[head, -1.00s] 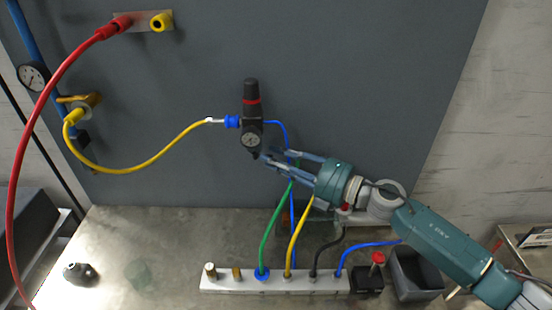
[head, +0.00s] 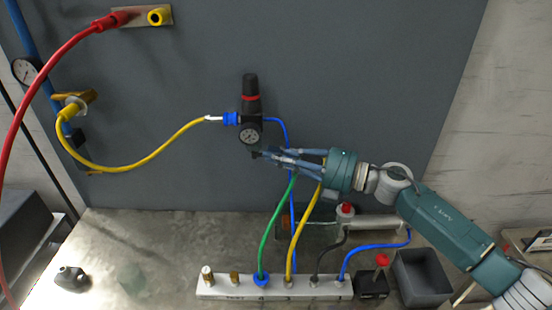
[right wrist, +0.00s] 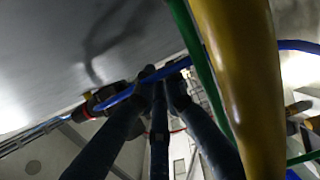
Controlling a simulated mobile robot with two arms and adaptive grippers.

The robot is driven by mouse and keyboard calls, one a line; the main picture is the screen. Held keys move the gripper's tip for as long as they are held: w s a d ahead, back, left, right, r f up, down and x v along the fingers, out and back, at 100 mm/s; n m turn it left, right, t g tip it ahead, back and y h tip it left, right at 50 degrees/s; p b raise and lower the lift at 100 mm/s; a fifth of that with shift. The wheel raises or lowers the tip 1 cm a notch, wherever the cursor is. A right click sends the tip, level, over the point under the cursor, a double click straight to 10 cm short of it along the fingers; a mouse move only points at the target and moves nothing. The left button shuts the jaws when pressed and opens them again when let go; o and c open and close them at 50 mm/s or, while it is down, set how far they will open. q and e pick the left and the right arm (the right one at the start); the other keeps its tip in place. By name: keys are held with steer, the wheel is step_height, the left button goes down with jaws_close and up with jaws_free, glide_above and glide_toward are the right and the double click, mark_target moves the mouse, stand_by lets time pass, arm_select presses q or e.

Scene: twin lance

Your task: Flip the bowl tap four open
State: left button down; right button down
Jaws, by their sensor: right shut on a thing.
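The black regulator (head: 251,105) with a red ring and a small round gauge (head: 249,136) is mounted on the grey panel. Its lower end, where the small dark bowl tap (head: 255,154) sits, is mostly covered by my fingertips. My right gripper (head: 266,155) comes in from the right, its fingers close together at that lower end, shut on the tap. In the right wrist view the fingers (right wrist: 160,78) converge near a blue hose, and the regulator (right wrist: 105,95) lies just left of them. The tap's handle angle cannot be made out. My left gripper is not in view.
A yellow hose (head: 150,164) joins the regulator from the left; a blue hose (head: 286,135) leaves right. Green (head: 276,222) and yellow (head: 306,232) hoses rise close beside my gripper from the white manifold (head: 240,286). A dark bin (head: 421,278) stands at right.

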steer(key=c, duration=1.9)
jaws_free()
steer(key=shift+s+f, duration=0.2)
steer(key=shift+f, duration=0.25)
steer(key=v, duration=1.2)
steer(key=shift+w+d, duration=0.1)
steer(key=shift+w, duration=0.1)
